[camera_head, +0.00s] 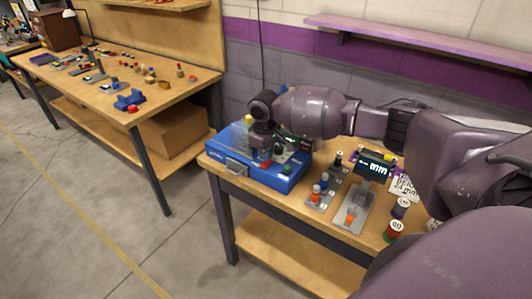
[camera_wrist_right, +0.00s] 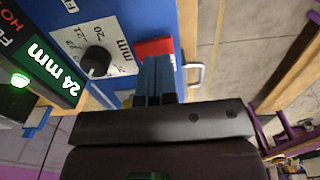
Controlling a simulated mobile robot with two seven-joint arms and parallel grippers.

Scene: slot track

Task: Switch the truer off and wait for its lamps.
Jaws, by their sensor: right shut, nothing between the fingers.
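The truer, a blue box (camera_head: 270,178), sits at the left end of the near workbench, with a grey handle on its front. In the right wrist view its blue panel (camera_wrist_right: 165,16) carries a black knob (camera_wrist_right: 96,61) on a numbered dial plate, and a red switch (camera_wrist_right: 155,47). A dark display (camera_wrist_right: 48,68) reads "24 mm", and a green lamp (camera_wrist_right: 20,80) beside it glows. My right gripper (camera_wrist_right: 156,72) is shut and empty, its fingertips at the red switch; I cannot tell whether they touch it. In the head view the right gripper (camera_head: 261,148) is over the truer. My left gripper is out of view.
Right of the truer stand a grey plate (camera_head: 322,196) with small pegs, a grey stand with a display (camera_head: 374,168), and several dark spools (camera_head: 400,208). A second bench (camera_head: 165,95) with small parts stands at the left, across an open floor gap.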

